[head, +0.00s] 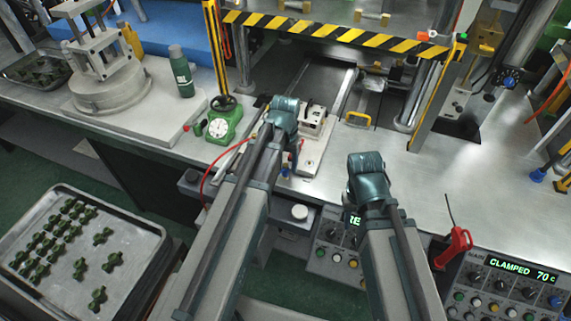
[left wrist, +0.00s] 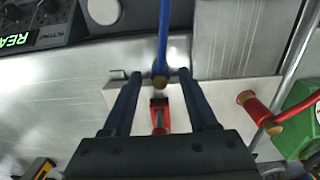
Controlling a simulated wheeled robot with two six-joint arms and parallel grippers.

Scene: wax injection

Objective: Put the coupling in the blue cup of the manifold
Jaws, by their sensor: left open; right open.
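In the left wrist view a blue hose-like tube (left wrist: 163,35) with a brass end (left wrist: 160,82) runs in between the fingers of my left gripper (left wrist: 160,92). This may be the coupling; I cannot tell for sure. The fingers stand apart on either side of it. A red cylinder (left wrist: 157,112) lies beyond it over a pale plate. In the head view my left gripper (head: 283,103) is beside a pale block (head: 312,122) on a plate, perhaps the manifold; its blue cup is not clearly visible. My right gripper (head: 366,163) is open and empty above the bench.
A green gauge (head: 222,124) stands left of my left gripper. A red fitting with brass ends (left wrist: 258,108) shows near it in the wrist view. A green bottle (head: 182,74) and a tray (head: 150,235) of green parts are at left. The bench at right (head: 480,185) is mostly clear.

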